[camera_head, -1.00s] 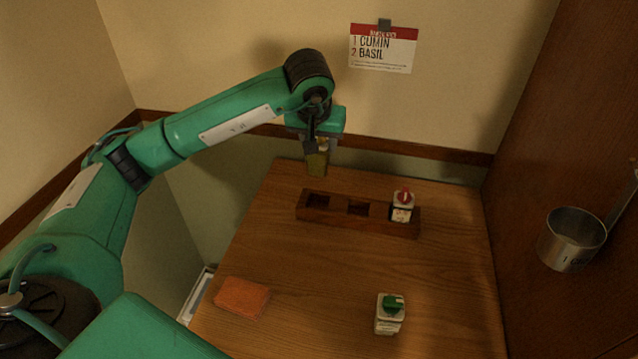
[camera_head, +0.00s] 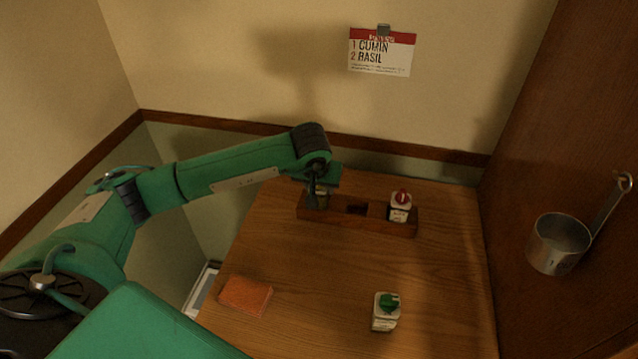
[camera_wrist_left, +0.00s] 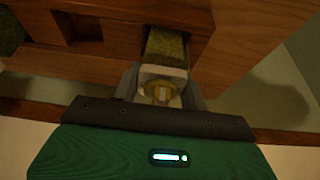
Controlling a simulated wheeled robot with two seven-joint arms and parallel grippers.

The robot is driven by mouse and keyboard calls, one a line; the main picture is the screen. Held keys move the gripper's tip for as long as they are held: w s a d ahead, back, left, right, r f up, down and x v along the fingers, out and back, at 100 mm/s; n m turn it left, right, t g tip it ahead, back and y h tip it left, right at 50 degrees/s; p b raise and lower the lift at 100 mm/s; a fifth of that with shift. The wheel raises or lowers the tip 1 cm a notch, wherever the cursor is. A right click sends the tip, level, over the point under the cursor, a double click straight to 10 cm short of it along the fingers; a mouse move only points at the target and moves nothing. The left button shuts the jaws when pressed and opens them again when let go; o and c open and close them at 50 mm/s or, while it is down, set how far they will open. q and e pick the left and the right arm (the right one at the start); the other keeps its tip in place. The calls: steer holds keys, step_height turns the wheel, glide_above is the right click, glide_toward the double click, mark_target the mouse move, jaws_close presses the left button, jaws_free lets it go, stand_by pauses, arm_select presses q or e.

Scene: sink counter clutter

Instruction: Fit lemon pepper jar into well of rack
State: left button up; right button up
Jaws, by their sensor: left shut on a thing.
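The wooden rack (camera_head: 335,216) lies across the back of the table and has a row of wells. My left gripper (camera_head: 317,197) is at its left end, shut on a jar with yellow-green contents (camera_head: 322,198). In the left wrist view the jar (camera_wrist_left: 166,50) sits between the fingers (camera_wrist_left: 163,90), with its lower end at the leftmost well of the rack (camera_wrist_left: 120,15). I cannot tell how deep it is in. The middle well (camera_head: 356,208) is empty. A red-capped jar (camera_head: 400,207) stands in the right well. My right gripper is not in view.
A green-capped jar (camera_head: 386,311) stands at the front of the table. An orange sponge-like block (camera_head: 245,295) lies at the front left. A metal measuring cup (camera_head: 560,244) hangs at the right. A card reading cumin and basil (camera_head: 381,52) is on the wall. The middle of the table (camera_head: 330,265) is clear.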

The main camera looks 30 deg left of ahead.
arm_select(q)
steer(key=shift+f, duration=0.1)
steer(key=o, duration=1)
steer(key=shift+o, duration=0.2)
steer(key=shift+r, duration=0.35)
steer(key=b+v, duration=0.2)
steer(key=v, duration=0.9)
steer(key=shift+r+b, duration=0.3)
steer(key=shift+b, duration=0.05)
steer(key=shift+s, duration=0.15)
